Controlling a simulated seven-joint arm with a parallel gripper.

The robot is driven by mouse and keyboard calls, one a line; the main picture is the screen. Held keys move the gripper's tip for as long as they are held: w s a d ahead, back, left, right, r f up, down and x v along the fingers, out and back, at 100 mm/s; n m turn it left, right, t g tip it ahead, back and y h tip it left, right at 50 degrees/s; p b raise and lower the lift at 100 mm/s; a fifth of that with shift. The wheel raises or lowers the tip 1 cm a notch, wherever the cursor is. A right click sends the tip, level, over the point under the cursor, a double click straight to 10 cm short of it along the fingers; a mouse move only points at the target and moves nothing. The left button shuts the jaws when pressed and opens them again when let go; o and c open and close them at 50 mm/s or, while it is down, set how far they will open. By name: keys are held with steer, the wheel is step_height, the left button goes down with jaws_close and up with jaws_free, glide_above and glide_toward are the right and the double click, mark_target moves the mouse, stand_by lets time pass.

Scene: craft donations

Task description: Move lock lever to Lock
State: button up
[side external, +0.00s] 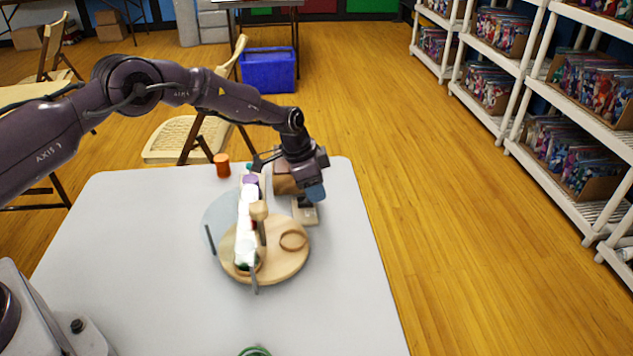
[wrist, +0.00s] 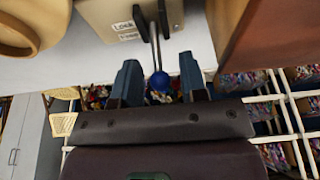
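My gripper (wrist: 159,60) is open, one finger on each side of the knob, with gaps visible between. In the side view my gripper (side external: 315,192) is at the tan box (side external: 287,180) near the table's far right corner and hides the lever.
A round wooden board (side external: 265,265) with a wooden ring (side external: 293,240) and a row of upright items stands left of and nearer than my gripper. An orange cup (side external: 222,165) is at the far edge.

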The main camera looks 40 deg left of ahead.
mark_target(305, 199)
steer(key=c, duration=0.6)
steer(key=shift+o, duration=0.2)
steer(key=shift+s+a+r, duration=0.2)
steer(key=shift+s+a, duration=0.45)
steer(key=shift+s+a, duration=0.45)
steer(key=shift+s, duration=0.1)
steer(key=shift+a, duration=0.15)
steer(key=shift+s+a+f, duration=0.15)
steer(key=shift+s+a, duration=0.3)
steer(key=shift+s, duration=0.1)
